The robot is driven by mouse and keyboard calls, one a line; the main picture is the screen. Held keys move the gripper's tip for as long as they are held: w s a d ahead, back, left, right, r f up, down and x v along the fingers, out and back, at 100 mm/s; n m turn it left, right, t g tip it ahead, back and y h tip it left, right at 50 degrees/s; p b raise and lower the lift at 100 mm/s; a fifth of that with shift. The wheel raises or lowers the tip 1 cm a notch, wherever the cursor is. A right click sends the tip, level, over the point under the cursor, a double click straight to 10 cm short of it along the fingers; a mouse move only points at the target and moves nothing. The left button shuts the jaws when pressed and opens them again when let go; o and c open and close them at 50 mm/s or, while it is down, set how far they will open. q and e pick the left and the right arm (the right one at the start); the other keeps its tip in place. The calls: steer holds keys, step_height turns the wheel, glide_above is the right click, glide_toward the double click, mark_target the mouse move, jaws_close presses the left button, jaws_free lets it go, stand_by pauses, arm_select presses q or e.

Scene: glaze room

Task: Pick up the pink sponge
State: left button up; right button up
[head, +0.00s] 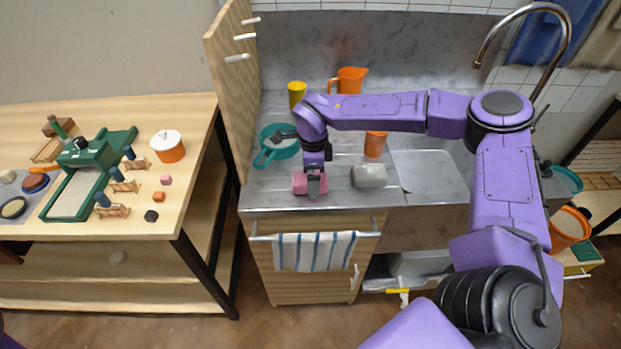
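The pink sponge (299,184) lies on the grey metal counter (270,199), close to its front edge. My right arm reaches in from the right across the counter. My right gripper (314,186) points down right at the sponge and hides part of it. I cannot tell whether its fingers are closed on the sponge or only around it. My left gripper is not in view.
A grey-white block (369,176) lies just right of the sponge. A teal pan (270,153), yellow cup (297,94), orange jug (350,80) and orange cup (375,145) stand nearby. A wooden panel (228,85) bounds the left; a striped towel (314,251) hangs in front.

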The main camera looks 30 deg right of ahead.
steer(key=shift+f, duration=0.75)
steer(key=c, duration=1)
steer(key=shift+r, duration=0.5)
steer(key=shift+s+d+r+b, duration=0.35)
steer(key=shift+s+d+r, duration=0.85)
steer(key=shift+s+r, duration=0.8)
steer(key=shift+s+d+r+b, duration=0.4)
steer(key=shift+s+d+r, duration=0.75)
steer(key=shift+s+r, duration=0.9)
steer(key=shift+s+d+r+b, duration=0.35)
steer(key=shift+s+d+r, duration=0.85)
steer(key=shift+s+r, duration=0.8)
